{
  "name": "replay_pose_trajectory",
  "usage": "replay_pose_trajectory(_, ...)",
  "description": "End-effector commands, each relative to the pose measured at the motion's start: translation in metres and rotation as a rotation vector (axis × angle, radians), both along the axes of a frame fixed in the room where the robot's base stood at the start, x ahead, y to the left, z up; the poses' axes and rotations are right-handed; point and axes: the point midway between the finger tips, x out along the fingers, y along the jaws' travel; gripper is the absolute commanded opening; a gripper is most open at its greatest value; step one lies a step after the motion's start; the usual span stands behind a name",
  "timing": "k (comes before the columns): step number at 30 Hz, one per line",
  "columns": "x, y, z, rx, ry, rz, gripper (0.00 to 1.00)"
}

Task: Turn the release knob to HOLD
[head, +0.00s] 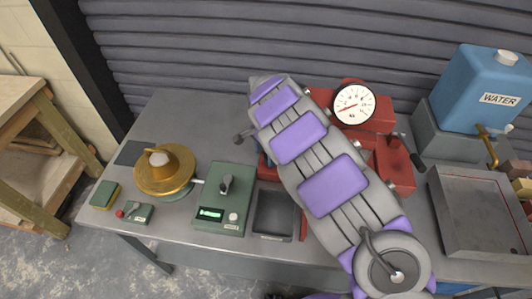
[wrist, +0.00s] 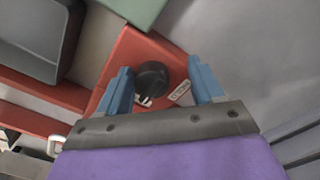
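The release knob (wrist: 153,78) is a round black knob on a red panel (wrist: 130,58) in the wrist view. White labels lie beside it; the one at its right (wrist: 180,91) is too small to read. My gripper (wrist: 159,66) is open, with one blue finger at each side of the knob and gaps between. I cannot tell how far the fingertips are above the panel. In the head view my purple and grey arm reaches over the red machine (head: 378,140), and the knob and fingers are not visible there.
The red machine carries a white dial gauge (head: 354,104). A green box with a display (head: 222,205) and a brass bowl device (head: 165,172) stand to the left. A grey bin (head: 274,214) is near the arm. A blue water tank (head: 480,90) and grey tray (head: 480,212) are right.

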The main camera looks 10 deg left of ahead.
Motion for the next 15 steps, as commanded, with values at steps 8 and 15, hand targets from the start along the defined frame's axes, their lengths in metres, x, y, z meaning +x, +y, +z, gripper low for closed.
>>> replay_pose_trajectory(8,0.0012,-0.0076,0.0027,0.009,-0.002,-0.002,0.39)
replay_pose_trajectory(15,-0.0011,-0.0029,0.0005,-0.002,0.002,-0.003,0.16)
